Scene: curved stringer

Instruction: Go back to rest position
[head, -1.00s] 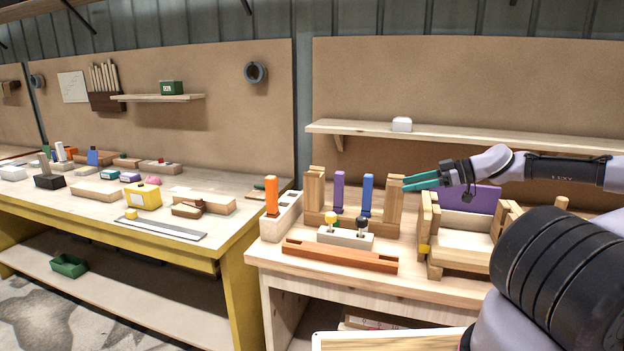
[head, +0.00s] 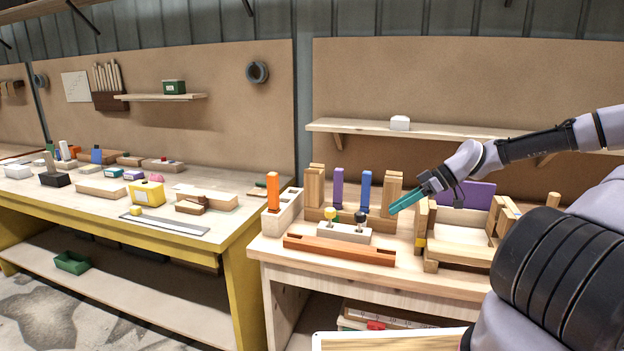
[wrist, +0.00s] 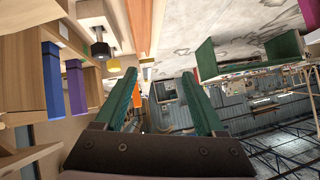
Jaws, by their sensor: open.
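My gripper (head: 407,201) has teal fingers and hangs in the air above the right workbench (head: 275,258), pointing down and left in the head view. It is just right of the tall wooden blocks (head: 392,194) and left of the wooden frame with a purple panel (head: 476,194). In the wrist view the two teal fingers (wrist: 160,100) stand apart with nothing between them. A blue block (wrist: 52,80) and a purple block (wrist: 76,88) show left of the fingers there.
A blue post (head: 366,192), a purple post (head: 338,188) and a block with yellow and black knobs (head: 344,233) stand near my gripper. A reddish wooden rail (head: 338,250) lies at the bench front. A shelf (head: 450,131) runs along the wall behind. The air above the bench is free.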

